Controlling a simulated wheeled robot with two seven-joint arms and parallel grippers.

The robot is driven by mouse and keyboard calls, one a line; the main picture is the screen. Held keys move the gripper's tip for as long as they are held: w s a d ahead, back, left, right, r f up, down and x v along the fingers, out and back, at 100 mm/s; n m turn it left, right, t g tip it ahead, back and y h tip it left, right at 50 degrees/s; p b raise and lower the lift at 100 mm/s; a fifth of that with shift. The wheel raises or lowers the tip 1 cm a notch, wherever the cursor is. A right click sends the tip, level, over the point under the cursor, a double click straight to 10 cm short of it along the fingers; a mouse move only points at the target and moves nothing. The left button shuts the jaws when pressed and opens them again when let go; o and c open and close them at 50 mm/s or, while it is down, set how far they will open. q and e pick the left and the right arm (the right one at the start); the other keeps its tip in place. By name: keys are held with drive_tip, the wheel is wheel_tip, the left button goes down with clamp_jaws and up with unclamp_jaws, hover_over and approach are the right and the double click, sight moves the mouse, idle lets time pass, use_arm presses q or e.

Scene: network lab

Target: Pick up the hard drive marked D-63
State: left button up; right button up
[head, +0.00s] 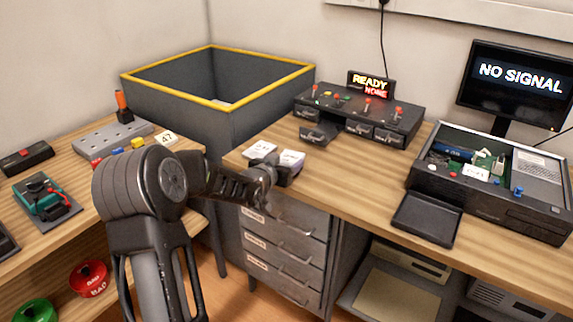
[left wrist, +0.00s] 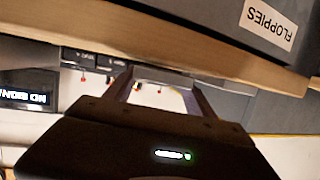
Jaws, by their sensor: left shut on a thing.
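Two small dark blocks with pale labels, which look like hard drives, are at the left end of the right-hand bench: a left one (head: 262,150) and a right one (head: 292,158). Their print is too small to read, so I cannot tell which is D-63. My left gripper (head: 272,168) reaches in from the left at these blocks and is shut on one, apparently the right one, partly hidden by the fingers. In the left wrist view the fingers (left wrist: 162,90) stand apart, and the held thing is hard to make out. My right gripper is not in view.
A console with switches (head: 360,115) stands behind, with a READY/NONE sign (head: 370,85). An open computer case (head: 495,215) and black tray (head: 427,218) are at right. A yellow-rimmed bin (head: 175,100) is behind. Drawers (head: 285,240) are below; FLOPPIES shows in the wrist view (left wrist: 268,25).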

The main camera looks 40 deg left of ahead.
use_arm(q)
wheel_tip(320, 180, up, 9)
drive_tip(key=shift+r+p, duration=0.15)
drive_tip(key=shift+p, duration=0.45)
